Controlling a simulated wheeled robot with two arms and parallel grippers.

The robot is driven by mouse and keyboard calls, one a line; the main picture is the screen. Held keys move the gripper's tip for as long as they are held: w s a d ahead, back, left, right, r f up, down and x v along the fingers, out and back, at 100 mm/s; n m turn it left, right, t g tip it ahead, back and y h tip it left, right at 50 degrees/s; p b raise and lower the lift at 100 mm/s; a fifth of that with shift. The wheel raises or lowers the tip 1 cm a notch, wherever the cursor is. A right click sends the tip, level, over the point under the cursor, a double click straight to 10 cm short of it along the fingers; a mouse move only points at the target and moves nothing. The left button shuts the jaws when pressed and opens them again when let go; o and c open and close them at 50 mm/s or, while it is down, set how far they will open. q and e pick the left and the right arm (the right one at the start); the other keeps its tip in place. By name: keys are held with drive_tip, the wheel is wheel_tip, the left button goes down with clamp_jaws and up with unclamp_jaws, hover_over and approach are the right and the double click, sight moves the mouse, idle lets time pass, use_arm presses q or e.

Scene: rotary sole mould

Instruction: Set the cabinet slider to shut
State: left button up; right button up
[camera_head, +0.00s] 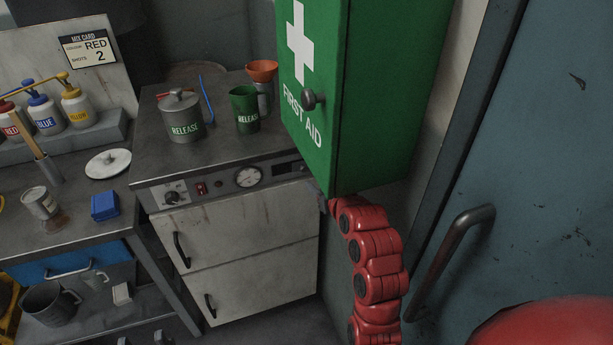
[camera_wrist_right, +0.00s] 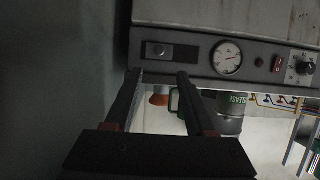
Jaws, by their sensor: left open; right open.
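The cabinet slider (camera_wrist_right: 160,51) is a small plate with a knob, in a dark slot on the grey control panel. In the right wrist view it sits at the left part of the slot, with the dark bare part to its right. In the head view the slot (camera_head: 289,168) shows at the panel's right end, partly hidden by the green box. My right gripper (camera_wrist_right: 160,76) is open and empty, its fingertips just short of the panel near the slider. In the head view it is mostly hidden behind the box. I cannot make out my left gripper.
The green first aid box (camera_head: 374,100) overhangs the panel's right end. A gauge (camera_head: 249,177), red switch (camera_head: 201,188) and knob (camera_head: 173,196) share the panel. A lidded pot (camera_head: 181,117) and green cup (camera_head: 245,109) stand on top. A blue door (camera_head: 530,170) is right.

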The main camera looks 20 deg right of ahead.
sight(304, 169)
drive_tip(key=p+x, duration=0.2)
drive_tip(key=x, duration=0.9)
drive_tip(key=shift+w, duration=0.25)
clamp_jaws()
idle(1.1)
